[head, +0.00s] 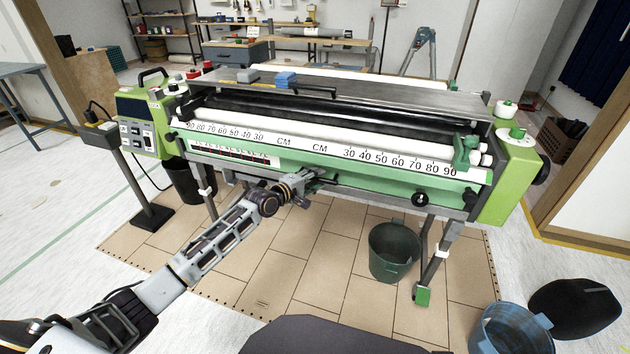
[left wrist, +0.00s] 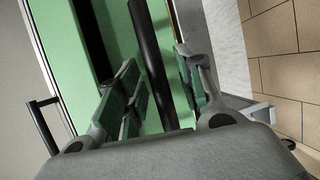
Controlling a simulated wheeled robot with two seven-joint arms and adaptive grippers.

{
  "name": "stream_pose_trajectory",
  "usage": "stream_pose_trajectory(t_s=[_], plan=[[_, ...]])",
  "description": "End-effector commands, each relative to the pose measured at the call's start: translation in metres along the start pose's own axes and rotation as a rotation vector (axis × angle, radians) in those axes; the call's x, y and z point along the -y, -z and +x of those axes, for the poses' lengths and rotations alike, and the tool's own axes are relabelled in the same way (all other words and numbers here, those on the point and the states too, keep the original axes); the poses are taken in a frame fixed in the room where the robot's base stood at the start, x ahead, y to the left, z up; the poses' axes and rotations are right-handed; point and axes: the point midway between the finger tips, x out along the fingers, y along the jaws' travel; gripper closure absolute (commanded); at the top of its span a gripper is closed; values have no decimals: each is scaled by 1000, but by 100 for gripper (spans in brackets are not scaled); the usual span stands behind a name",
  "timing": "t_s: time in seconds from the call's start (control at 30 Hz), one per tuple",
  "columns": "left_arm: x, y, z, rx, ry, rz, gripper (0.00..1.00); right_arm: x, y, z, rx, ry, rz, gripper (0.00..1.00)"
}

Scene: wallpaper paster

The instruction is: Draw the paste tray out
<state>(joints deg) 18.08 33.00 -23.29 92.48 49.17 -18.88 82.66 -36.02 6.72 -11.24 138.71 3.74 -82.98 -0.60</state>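The wallpaper paster is a long machine with a green front panel (head: 385,182) below a white centimetre scale. I cannot tell the paste tray's outline apart from this front. My left gripper (head: 316,180) is at the middle of the front, just below the scale. In the left wrist view, the left gripper (left wrist: 158,75) is open, with its green-padded fingers apart. A dark bar (left wrist: 149,45), looking like a handle, runs between the fingers in front of a green surface. Gaps show beside the bar; I cannot tell whether either finger touches it. My right gripper is not in view.
A dark green bucket (head: 394,250) stands on the brown floor mat under the machine's right side. A blue bucket (head: 512,330) stands at the lower right. The machine's control box (head: 140,125) is at its left end. The mat before the machine is mostly clear.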

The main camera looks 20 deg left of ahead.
Motion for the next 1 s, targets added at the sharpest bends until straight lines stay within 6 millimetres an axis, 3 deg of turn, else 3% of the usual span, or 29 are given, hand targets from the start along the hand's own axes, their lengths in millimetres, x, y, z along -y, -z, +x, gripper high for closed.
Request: stream_pose_trajectory(t_s=[0.37, 0.67, 1.0], plan=[[0, 0, 2, 0, 0, 0, 63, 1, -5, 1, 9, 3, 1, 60], [0, 0, 2, 0, 0, 0, 100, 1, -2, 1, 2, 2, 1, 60], [0, 0, 2, 0, 1, 0, 100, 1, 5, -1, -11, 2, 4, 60]])
